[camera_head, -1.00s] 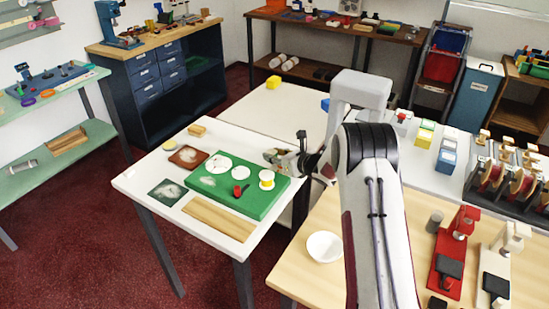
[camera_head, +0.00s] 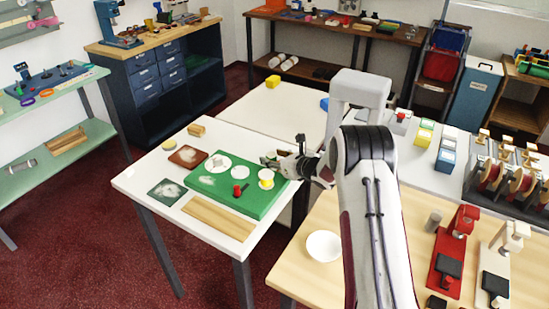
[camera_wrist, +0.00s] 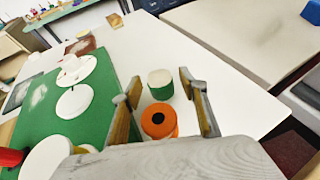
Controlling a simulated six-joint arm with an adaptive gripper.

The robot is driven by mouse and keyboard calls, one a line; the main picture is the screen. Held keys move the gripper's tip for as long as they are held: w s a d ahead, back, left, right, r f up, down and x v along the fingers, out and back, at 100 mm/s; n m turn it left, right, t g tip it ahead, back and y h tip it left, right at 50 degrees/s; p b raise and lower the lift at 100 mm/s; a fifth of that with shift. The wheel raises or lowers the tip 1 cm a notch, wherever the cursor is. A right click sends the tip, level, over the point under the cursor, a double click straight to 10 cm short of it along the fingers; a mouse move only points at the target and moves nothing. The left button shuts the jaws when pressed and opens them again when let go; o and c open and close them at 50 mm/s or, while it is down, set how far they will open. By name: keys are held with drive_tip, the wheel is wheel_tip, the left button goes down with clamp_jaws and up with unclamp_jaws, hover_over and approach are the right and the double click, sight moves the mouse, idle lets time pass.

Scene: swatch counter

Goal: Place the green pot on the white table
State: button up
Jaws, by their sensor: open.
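The green pot (camera_wrist: 160,88), with a pale lid, stands between the spread fingers of my gripper (camera_wrist: 160,78) in the wrist view. An orange pot (camera_wrist: 158,121) with a dark spot on top is just on its near side, also between the fingers. Both appear just past the edge of the green board (camera_wrist: 112,135), over the white table (camera_wrist: 150,45); I cannot tell whether the green pot touches it. In the head view my gripper (camera_head: 276,162) is over the right edge of the white table (camera_head: 130,182), and the pots cannot be made out there. The gripper is open.
The green board (camera_head: 255,208) carries pale discs (camera_head: 218,162), a red item (camera_head: 237,190) and a yellow-and-white round item (camera_head: 266,179). A wooden strip (camera_head: 218,217) and small tiles (camera_head: 167,192) lie beside it. A white bowl (camera_head: 323,246) is on the wooden counter.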

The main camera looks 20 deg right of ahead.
drive_tip(key=shift+r, duration=0.1)
drive_tip(key=shift+s+d+r, duration=0.15)
drive_tip(key=shift+s+r, duration=0.05)
drive_tip(key=shift+s, duration=0.05)
drive_tip(key=shift+v, duration=5.7)
drive_tip(key=shift+f, duration=0.15)
